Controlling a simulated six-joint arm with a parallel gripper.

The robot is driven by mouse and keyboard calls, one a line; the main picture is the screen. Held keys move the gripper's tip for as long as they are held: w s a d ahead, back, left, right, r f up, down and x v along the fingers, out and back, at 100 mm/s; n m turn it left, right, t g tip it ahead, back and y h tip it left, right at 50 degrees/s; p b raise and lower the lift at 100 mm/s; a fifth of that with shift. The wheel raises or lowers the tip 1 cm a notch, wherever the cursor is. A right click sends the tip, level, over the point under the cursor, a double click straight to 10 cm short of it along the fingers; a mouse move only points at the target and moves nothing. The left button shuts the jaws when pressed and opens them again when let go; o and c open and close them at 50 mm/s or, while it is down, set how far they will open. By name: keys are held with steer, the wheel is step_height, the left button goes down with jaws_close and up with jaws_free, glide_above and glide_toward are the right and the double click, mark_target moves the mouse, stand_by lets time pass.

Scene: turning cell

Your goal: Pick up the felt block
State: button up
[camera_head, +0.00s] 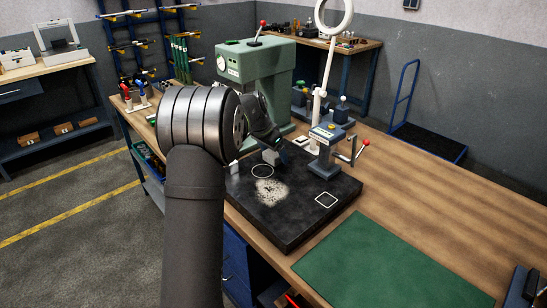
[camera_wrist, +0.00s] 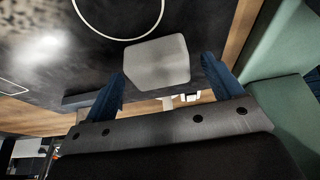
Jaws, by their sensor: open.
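The felt block (camera_wrist: 157,62) is a pale grey block with rounded corners on the black plate (camera_head: 297,225). In the wrist view it appears between and a little beyond my two blue fingers, with a visible gap to the right finger. My gripper (camera_wrist: 162,80) is open and empty. In the head view the block (camera_head: 270,157) is small, at the back of the plate beside my gripper (camera_head: 279,146); my arm hides part of that area.
A white circle (camera_head: 262,171), a pale powdery patch (camera_head: 270,191) and a white square outline (camera_head: 326,200) mark the plate. A grey-blue stand with a red-knobbed lever (camera_head: 325,150) is close at right. A green press (camera_head: 255,75) stands behind. A green mat (camera_head: 375,262) lies in front.

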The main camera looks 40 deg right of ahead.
steer(key=shift+d+f, duration=0.2)
steer(key=shift+f, duration=0.3)
steer(key=c, duration=1.1)
step_height(320, 180, up, 10)
steer(key=shift+r, duration=0.1)
steer(key=o, duration=0.5)
steer(key=c, duration=0.4)
